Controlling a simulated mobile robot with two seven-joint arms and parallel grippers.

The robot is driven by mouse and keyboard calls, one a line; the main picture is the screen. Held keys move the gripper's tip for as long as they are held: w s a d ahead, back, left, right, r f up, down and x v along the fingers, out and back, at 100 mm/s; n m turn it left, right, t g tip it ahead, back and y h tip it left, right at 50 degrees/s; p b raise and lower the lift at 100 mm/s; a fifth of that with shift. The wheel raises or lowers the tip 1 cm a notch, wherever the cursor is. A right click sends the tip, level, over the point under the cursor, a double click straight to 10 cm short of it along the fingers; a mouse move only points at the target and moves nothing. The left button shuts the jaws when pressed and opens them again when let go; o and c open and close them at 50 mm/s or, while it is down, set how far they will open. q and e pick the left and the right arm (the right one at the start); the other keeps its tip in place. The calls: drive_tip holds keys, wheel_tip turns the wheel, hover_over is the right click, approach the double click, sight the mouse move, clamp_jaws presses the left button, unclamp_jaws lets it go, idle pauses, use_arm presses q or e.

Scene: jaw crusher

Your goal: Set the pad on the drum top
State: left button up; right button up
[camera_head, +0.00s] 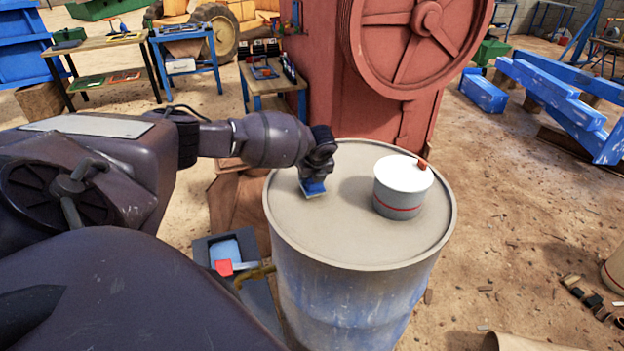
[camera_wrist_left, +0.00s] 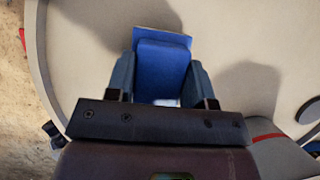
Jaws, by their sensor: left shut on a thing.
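A blue pad (camera_head: 313,187) with a pale edge is at my left gripper (camera_head: 315,178), over the left part of the drum top (camera_head: 330,236). In the left wrist view the blue pad (camera_wrist_left: 161,70) sits between the two fingers of my left gripper (camera_wrist_left: 160,82), which is shut on it. The pad is above or against the drum top; I cannot tell if it touches. The drum is blue with a worn beige top. My right gripper is not in view.
A white-lidded grey can (camera_head: 403,188) with a red band stands on the right part of the drum top. The red crusher (camera_head: 400,60) with its flywheel stands behind. The front of the drum top is clear.

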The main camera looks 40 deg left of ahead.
use_arm(q)
drive_tip(key=shift+f, duration=0.6)
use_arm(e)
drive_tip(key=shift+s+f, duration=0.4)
use_arm(q)
drive_tip(key=o, duration=0.8)
drive_tip(key=shift+o, duration=0.2)
drive_tip(key=shift+d+r, duration=0.1)
drive_tip(key=shift+r, duration=0.2)
drive_tip(key=v, duration=1.1)
drive_tip(key=shift+r+p, duration=0.25)
drive_tip(key=shift+p, duration=0.05)
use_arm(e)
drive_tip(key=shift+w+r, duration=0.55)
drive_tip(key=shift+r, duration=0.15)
